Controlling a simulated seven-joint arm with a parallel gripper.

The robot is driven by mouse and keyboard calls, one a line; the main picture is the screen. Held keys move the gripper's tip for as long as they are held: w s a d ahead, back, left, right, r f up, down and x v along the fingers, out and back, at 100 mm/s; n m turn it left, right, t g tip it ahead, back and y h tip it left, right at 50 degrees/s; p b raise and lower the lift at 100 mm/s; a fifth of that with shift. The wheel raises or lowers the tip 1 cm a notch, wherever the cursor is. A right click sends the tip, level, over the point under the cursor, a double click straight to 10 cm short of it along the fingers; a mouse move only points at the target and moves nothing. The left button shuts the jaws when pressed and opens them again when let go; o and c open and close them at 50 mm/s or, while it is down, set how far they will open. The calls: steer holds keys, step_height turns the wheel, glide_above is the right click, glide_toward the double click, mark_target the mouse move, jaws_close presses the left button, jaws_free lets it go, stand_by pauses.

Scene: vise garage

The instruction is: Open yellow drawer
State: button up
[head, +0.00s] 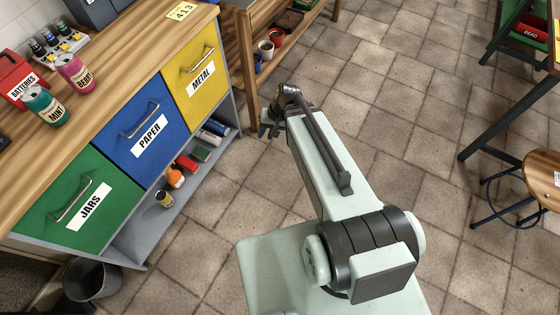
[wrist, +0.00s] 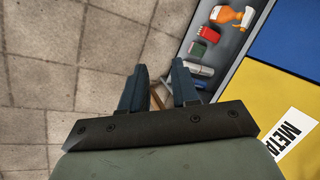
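The yellow drawer (head: 197,72) labelled METAL is shut, at the right end of a row of three drawers under a wooden counter. Its metal handle (head: 201,60) shows in the head view, above the label. In the wrist view part of the yellow front (wrist: 293,101) and its label are at the right; the handle is out of view there. My gripper (head: 268,128) hangs in front of and to the right of the cabinet, apart from the drawer. In the wrist view its two dark fingers (wrist: 160,74) are spread with a gap and nothing held between them.
The blue PAPER drawer (head: 142,133) and green JARS drawer (head: 55,215) are shut. A grey open shelf (head: 146,230) below holds bottles and cans. A wooden shelf unit (head: 243,58) stands right of the cabinet. Tiled floor (head: 262,185) in front is clear.

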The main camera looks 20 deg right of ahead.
steer(key=s+d+f+n+g+h, duration=0.1)
steer(key=s+d+f+g+h, duration=0.1)
steer(key=s+f, duration=0.5)
steer(key=shift+s+d+f, duration=0.3)
steer(key=shift+s+f, duration=0.05)
steer(key=shift+s, duration=0.65)
